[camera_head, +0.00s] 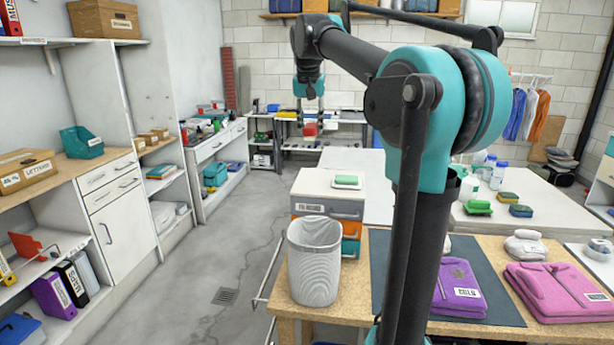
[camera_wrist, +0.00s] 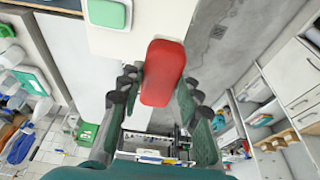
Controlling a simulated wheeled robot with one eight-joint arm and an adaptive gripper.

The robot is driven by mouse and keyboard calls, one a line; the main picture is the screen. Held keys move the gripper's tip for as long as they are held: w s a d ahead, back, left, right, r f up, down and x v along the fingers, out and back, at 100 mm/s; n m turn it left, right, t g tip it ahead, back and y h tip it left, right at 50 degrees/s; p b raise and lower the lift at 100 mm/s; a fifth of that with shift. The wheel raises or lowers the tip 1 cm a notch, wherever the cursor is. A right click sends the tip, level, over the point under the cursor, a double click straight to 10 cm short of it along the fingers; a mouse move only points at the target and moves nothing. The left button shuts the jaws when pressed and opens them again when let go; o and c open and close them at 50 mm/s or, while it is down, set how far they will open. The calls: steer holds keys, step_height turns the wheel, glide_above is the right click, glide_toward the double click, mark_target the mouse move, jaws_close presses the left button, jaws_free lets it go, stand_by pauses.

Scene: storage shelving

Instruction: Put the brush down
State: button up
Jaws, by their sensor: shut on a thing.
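The brush shows as a red, rounded block (camera_wrist: 163,72) between the fingers in the wrist view. Its bristles cannot be made out. In the head view it is a small red patch (camera_head: 310,130) below my gripper (camera_head: 311,112). My gripper (camera_wrist: 160,88) is shut on it, one finger on each side. The brush is held in the air, apart from any surface that I can see. In the head view, it appears above and left of a white-topped cabinet (camera_head: 312,183), with floor and distant shelving behind.
A green item on a white dish (camera_head: 346,181) sits on the cabinet top; the top's left part is bare. A white bin (camera_head: 314,262) stands on a wooden table (camera_head: 362,302) with folded purple clothes (camera_head: 459,284). White tables (camera_head: 545,213) at right hold bottles and sponges. Left shelves (camera_head: 105,165) hold boxes.

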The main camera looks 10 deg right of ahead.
mark_target(309, 138)
step_height(309, 138, down, 15)
steer(key=shift+f, duration=0.2)
stand_by(0.3)
steer(key=shift+f, duration=0.1)
steer(key=o, duration=1)
steer(key=v, duration=1.2)
steer(key=shift+s, duration=0.1)
